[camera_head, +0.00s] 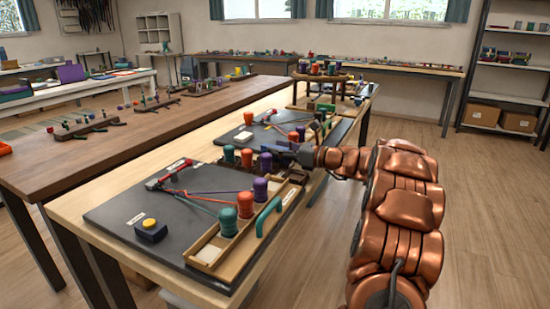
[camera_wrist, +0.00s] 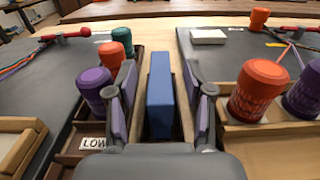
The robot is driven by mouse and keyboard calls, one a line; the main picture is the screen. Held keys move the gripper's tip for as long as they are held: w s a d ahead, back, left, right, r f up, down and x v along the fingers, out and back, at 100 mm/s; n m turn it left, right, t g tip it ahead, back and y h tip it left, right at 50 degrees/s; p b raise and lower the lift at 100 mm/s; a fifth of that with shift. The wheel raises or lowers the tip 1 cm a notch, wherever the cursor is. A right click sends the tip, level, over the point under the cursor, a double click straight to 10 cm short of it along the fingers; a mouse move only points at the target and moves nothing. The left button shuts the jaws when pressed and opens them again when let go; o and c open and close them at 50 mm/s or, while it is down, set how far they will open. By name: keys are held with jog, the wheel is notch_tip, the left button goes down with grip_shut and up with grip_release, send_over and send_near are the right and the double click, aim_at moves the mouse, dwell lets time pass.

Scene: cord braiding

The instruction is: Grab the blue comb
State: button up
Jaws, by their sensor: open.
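The blue comb (camera_wrist: 159,95) shows in the wrist view as an upright blue slab, seen nearly end-on. It stands in the narrow gap between two dark work boards. My gripper (camera_wrist: 160,105) is open, with one purple-padded finger on each side of the comb. A gap shows between the comb and each finger, so nothing is gripped. In the head view my gripper (camera_head: 284,154) reaches in from the right at the far end of the near board; I cannot clearly make out the blue comb there.
Orange (camera_wrist: 260,90) and purple (camera_wrist: 95,88) spools stand close on both sides of my gripper. A green comb (camera_head: 268,217) stands by the near wooden tray (camera_head: 208,267). The near dark board (camera_head: 110,213) carries cords and a yellow-topped box (camera_head: 151,230). Open floor lies right of the table.

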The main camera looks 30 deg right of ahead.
jog(key=shift+x, duration=0.75)
grip_shut()
